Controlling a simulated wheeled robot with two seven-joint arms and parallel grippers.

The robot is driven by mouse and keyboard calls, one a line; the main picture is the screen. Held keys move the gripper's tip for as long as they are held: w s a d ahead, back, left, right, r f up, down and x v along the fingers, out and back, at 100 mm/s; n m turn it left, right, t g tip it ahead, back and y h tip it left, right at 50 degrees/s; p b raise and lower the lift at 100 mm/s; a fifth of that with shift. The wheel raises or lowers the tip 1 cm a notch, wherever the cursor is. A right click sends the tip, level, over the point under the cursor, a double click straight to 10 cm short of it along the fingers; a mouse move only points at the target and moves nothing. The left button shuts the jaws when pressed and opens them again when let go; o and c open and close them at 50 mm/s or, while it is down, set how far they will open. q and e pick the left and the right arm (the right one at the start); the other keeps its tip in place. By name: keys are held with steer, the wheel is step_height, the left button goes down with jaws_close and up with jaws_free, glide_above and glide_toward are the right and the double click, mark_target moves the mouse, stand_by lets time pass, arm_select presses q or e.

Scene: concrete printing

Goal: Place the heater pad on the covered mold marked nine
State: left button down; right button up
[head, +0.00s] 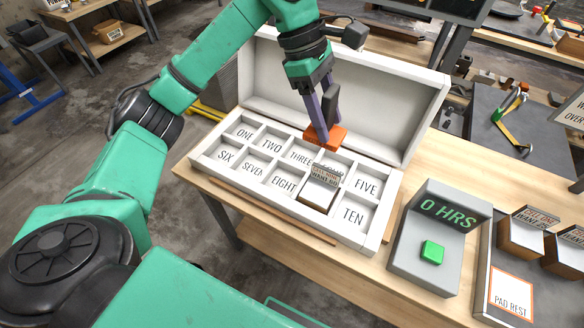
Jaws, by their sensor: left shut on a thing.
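The orange heater pad (325,138) is in my left gripper (322,122), whose two dark fingers are shut on it. The pad is over the back row of the white compartment box, near the space right of THREE, and hides part of the label there. A mold (319,190) stands in the front row between EIGHT and TEN, where it covers that compartment's label. It has a light top and a small card at its back; the card's writing is too small to read surely. The pad is behind and above this mold, apart from it. My right gripper is not in view.
The white box (377,228) has a raised lid (350,88) behind the pad. A grey timer (430,270) reading 0 HRS with a green button stands to its right. Beyond it are an empty PAD REST (511,292) and two more molds (520,235) with cards.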

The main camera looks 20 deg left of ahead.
arm_select(q)
steer(key=f+p, duration=0.1)
steer(key=f, duration=0.5)
steer(key=f+p, duration=0.2)
steer(key=f, duration=0.4)
steer(key=d+f+p, duration=0.1)
steer(key=f+p, duration=0.1)
steer(key=f, duration=0.5)
steer(key=shift+s, duration=0.15)
steer(key=shift+a+f, duration=0.15)
steer(key=shift+f, duration=0.15)
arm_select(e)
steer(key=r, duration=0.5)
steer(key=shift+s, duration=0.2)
arm_select(q)
steer(key=shift+f+b, duration=0.2)
steer(key=shift+b, duration=0.1)
steer(key=c, duration=0.5)
jaws_free()
steer(key=shift+s, duration=0.1)
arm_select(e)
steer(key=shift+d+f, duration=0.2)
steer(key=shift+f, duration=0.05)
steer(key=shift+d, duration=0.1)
arm_select(q)
steer(key=shift+r, duration=0.1)
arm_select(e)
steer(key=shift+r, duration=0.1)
